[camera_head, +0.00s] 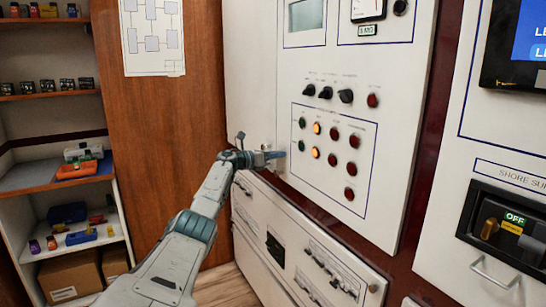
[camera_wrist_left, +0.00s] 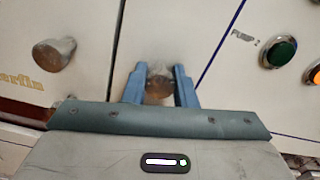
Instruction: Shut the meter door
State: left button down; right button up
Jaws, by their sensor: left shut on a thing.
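My left gripper (camera_head: 272,156) reaches the left edge of the white instrument panel in the head view. In the left wrist view its two blue fingers (camera_wrist_left: 160,85) are shut on a round metal knob (camera_wrist_left: 158,88), one finger on each side. The knob sits on a white panel face (camera_wrist_left: 190,25). A seam left of it parts this face from another white face with a second knob (camera_wrist_left: 53,54). A meter (camera_head: 367,8) shows at the top of the instrument panel (camera_head: 285,110). I cannot tell which panel is the meter door, or how far it is open. My right gripper is not in view.
Indicator lamps and switches (camera_head: 335,135) sit right of my gripper. White lower panels (camera_head: 290,245) lie below. A shore supply switch (camera_head: 500,230) and a metal handle (camera_head: 496,272) stand at the right. Shelves with small parts (camera_head: 60,185) stand at the left.

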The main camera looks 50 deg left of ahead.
pick_arm(q)
jog(key=shift+w+r, duration=0.1)
jog(key=shift+r, duration=0.2)
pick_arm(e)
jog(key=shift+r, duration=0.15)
pick_arm(q)
jog(key=c, duration=1.2)
grip_release()
jog(key=shift+w, duration=0.1)
jog(key=shift+o, duration=0.2)
jog(key=shift+d+r, duration=0.15)
jog(key=shift+r, duration=0.05)
jog(key=shift+s, duration=0.2)
jog(key=shift+a+f, duration=0.2)
jog(key=shift+f, duration=0.05)
jog(key=shift+s+a+f, duration=0.1)
jog(key=shift+s+f, duration=0.15)
jog(key=shift+s, duration=0.05)
jog(key=b+v, duration=0.3)
jog(key=v, duration=0.7)
jog(key=shift+d+r+b, duration=0.2)
jog(key=shift+b, duration=0.1)
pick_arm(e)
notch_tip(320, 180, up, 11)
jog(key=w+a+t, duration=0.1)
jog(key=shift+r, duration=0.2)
